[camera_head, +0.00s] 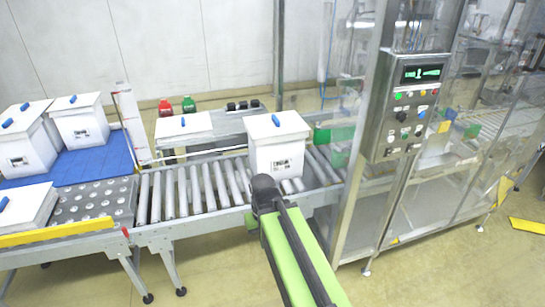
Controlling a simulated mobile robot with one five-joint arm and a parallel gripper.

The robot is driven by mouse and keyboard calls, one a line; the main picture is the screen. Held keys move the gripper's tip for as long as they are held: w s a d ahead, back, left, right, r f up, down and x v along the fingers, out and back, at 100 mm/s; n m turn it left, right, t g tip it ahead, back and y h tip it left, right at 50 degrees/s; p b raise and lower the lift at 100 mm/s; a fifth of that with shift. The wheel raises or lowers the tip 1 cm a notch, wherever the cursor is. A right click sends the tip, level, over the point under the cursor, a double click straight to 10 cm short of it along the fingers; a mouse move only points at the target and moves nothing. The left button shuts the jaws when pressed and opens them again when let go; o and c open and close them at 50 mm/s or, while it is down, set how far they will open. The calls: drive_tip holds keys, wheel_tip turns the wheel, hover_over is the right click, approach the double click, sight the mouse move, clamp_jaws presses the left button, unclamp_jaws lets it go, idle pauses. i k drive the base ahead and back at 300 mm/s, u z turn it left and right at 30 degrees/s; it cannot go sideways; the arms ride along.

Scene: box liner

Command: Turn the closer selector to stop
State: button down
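A grey control panel (404,106) is mounted on the machine frame at the right of centre. It has a dark display (422,73) with green marks at its top and rows of small coloured buttons and dark knobs below. A dark knob (401,116) sits on the left part of the panel. The labels are too small to read, so I cannot tell which knob is the closer selector or where it points. My green arm reaches up from the bottom and ends at a dark joint, below and left of the panel and apart from it. My gripper does not show.
A roller conveyor (176,192) runs from the left into the clear-walled machine. A white box (278,145) with a blue handle stands on it near the machine. More white boxes (79,121) stand at left. A yellow rail (55,232) edges the front left. Open floor lies in front.

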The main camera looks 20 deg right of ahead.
sight(401, 117)
drive_tip(key=z, duration=1.25)
drive_tip(key=k, duration=1.15)
drive_tip(key=u, duration=0.55)
drive_tip(key=i, duration=1.95)
drive_tip(key=u, duration=0.25)
